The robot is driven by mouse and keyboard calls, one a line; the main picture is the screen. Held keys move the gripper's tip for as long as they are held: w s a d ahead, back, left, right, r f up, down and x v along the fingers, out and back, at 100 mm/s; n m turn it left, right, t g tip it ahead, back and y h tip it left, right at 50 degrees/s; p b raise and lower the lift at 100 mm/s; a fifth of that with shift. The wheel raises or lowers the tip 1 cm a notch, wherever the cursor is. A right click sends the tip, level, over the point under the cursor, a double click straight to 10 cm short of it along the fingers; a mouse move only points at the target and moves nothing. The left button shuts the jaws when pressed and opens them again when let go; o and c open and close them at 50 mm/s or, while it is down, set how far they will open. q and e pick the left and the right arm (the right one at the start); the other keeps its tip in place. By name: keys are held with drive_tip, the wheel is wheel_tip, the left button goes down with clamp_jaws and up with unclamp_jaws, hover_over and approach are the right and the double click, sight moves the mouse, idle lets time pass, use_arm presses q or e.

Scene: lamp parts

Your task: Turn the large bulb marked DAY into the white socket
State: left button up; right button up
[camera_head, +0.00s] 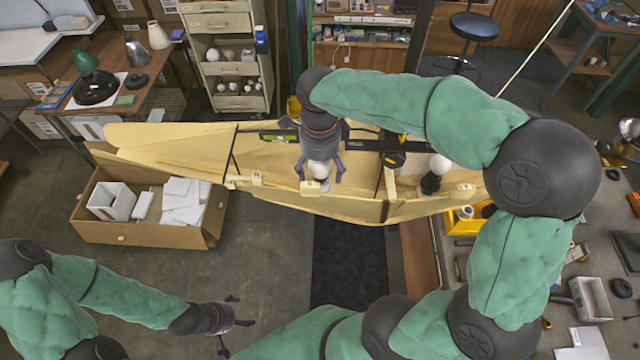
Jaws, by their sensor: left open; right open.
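My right gripper (321,179) points down over the wooden bench, its fingers spread on either side of a large white bulb (320,169). The bulb stands upright, and its top is partly hidden by the gripper. A white piece (323,187) shows just under it, perhaps the white socket; I cannot tell how far the bulb sits in it. No DAY marking is readable. Another white bulb (441,162) stands in a black socket (430,183) further right on the bench. My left gripper (236,322) is open and empty over the floor at the lower left.
The light wooden bench (180,148) has small tags along its front edge. A cardboard box (150,231) with white parts stands on the floor at left. A drawer cabinet (222,25) with bulbs stands behind. A yellow bin (462,222) sits at the bench's right front.

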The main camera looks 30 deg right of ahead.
wheel_tip(320, 180, up, 12)
drive_tip(key=shift+a, duration=0.15)
idle(0.5)
